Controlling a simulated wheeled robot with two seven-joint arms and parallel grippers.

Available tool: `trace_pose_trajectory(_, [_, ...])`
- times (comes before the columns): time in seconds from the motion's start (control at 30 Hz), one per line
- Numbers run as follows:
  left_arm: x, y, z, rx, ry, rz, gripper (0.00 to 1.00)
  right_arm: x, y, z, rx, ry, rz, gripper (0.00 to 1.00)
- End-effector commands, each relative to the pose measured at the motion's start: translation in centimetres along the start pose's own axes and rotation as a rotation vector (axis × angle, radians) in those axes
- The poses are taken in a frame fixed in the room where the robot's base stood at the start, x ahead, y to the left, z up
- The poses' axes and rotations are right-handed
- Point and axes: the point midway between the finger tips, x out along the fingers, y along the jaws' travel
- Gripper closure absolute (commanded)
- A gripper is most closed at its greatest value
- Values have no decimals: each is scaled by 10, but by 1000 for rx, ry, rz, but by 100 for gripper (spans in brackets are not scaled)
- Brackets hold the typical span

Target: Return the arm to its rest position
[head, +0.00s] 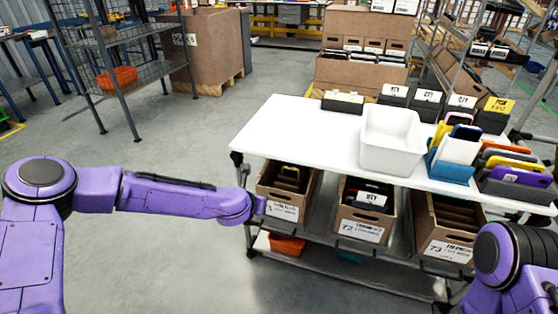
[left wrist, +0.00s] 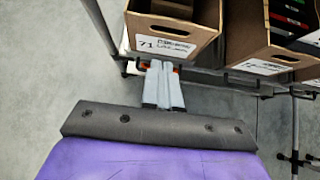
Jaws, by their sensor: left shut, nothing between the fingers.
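My left arm (head: 170,195) is purple and reaches in from the left in the head view, its far end beside the left end of the white table. My left gripper (left wrist: 163,85) shows in the left wrist view, its two grey fingers together and empty. In that view the fingertips overlap the area just below the carton marked 71 (left wrist: 190,42); I cannot tell whether they touch anything. The fingers are not clear in the head view. Of my right arm (head: 515,268), only a purple and black part shows at the lower right; its gripper is out of view.
The white table (head: 290,130) holds a white bin (head: 391,140), a blue holder (head: 452,170) and several small boxes. Tilted cartons (head: 284,212) sit on the rack below, near my left arm's end. A wire shelf (head: 130,40) stands behind.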

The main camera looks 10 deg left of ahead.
Motion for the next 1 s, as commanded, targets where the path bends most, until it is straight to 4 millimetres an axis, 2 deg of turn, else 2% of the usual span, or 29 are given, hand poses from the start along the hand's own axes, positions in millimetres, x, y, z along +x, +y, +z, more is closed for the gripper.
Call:
trace_pose_trajectory(0.13, [1,0,0,67,1,4,100,0,0,0,0,0,0,0])
trace_pose_trajectory(0.2, [-1,1,-2,223,0,20,100,0,0,0,0,0,0,0])
trace_pose_trajectory(0.23, [-2,0,-12,332,11,25,100,0,0,0,0,0,0,0])
trace_pose_trajectory(0.27, [-3,-3,-30,471,36,27,100,0,0,0,0,0,0,0])
trace_pose_trajectory(0.3, [-5,-14,-66,700,84,13,100,0,0,0,0,0,0,0])
trace_pose_trajectory(0.37, [-12,-24,-122,1011,157,-24,100,0,0,0,0,0,0,0])
trace_pose_trajectory(0.4, [-19,-28,-158,1200,203,-58,100,0,0,0,0,0,0,0])
trace_pose_trajectory(0.5, [-44,-25,-240,1612,304,-165,100,0,0,0,0,0,0,0])
trace_pose_trajectory(0.6, [-75,-10,-302,1931,386,-279,100,0,0,0,0,0,0,0])
trace_pose_trajectory(0.7, [-106,12,-347,2169,456,-393,100,0,0,0,0,0,0,0])
trace_pose_trajectory(0.8, [-137,37,-379,2341,525,-498,100,0,0,0,0,0,0,0])
trace_pose_trajectory(0.9, [-166,66,-402,2469,608,-595,100,0,0,0,0,0,0,0])
trace_pose_trajectory(0.93, [-169,72,-406,2508,623,-610,100,0,0,0,0,0,0,0])
trace_pose_trajectory(1.0, [-190,69,-381,2499,616,-611,100,-31,3,-12,0,-1,1,0])
